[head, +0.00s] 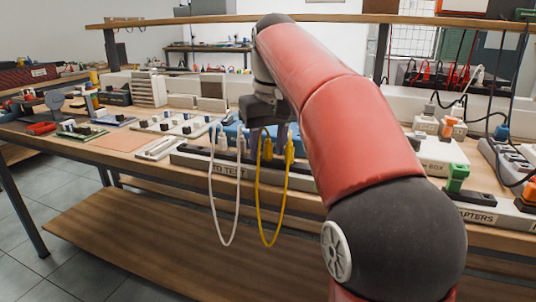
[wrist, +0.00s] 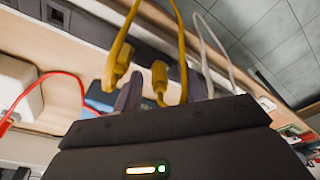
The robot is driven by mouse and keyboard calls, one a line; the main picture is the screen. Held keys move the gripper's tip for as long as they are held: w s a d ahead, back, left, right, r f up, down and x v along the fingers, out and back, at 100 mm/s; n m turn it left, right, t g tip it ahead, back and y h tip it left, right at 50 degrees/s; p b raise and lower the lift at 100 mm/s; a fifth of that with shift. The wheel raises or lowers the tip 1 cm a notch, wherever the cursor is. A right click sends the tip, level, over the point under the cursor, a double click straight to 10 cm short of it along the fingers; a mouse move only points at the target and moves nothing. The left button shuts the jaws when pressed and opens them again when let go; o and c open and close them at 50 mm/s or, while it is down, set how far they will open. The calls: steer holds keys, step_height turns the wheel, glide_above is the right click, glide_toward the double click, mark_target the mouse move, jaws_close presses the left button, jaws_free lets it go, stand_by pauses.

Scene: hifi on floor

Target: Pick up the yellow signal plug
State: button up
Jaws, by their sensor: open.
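A yellow signal plug (head: 267,149) hangs its yellow cable from the front of the bench, and a second yellow plug (head: 290,150) on the same loop is just to its right. My gripper (head: 270,137) is at these plugs with its jaws apart. In the wrist view, one yellow plug (wrist: 160,79) shows between the two grey fingers (wrist: 163,92), and the other yellow plug (wrist: 118,62) is outside, beside the left finger. Whether a finger touches a plug cannot be told. The lower ends of the plugs are partly hidden by the gripper.
White plugs (head: 222,142) with a looped white cable stand close left of the yellow ones, along a labelled strip (head: 240,172). A blue box (head: 232,133) is behind. A green plug (head: 457,178) and an orange plug (head: 448,126) stand at right. The lower shelf (head: 130,235) is clear.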

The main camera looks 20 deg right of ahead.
jaws_close()
steer(key=shift+r, duration=0.15)
